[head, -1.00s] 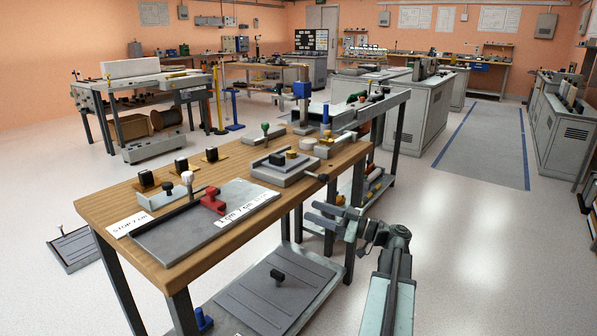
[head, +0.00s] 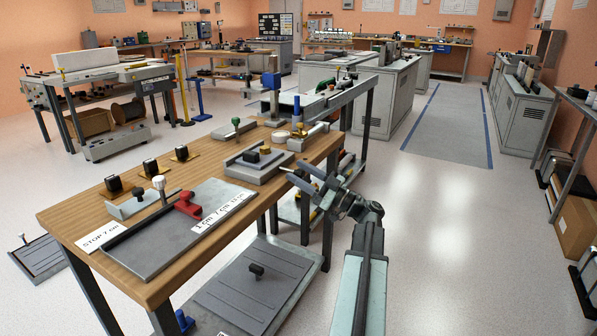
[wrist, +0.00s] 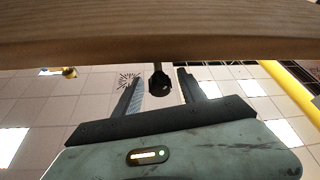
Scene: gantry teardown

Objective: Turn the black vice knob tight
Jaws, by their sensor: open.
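The black vice knob (wrist: 159,82) hangs on a dark shaft just past the wooden bench edge in the wrist view. It lies between the two fingers of my gripper (wrist: 160,88), with a visible gap on each side. The fingers are apart and hold nothing. In the head view my gripper (head: 297,182) is at the right edge of the bench, beside the grey vice (head: 240,174). The knob cannot be made out clearly there, close behind the fingers.
The wooden bench top (head: 190,272) carries a grey plate with a red clamp (head: 187,204) and several black knobs on yellow bases. A lower shelf (head: 250,292) is under the bench. The wooden edge (wrist: 160,40) spans the top of the wrist view. Floor to the right is clear.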

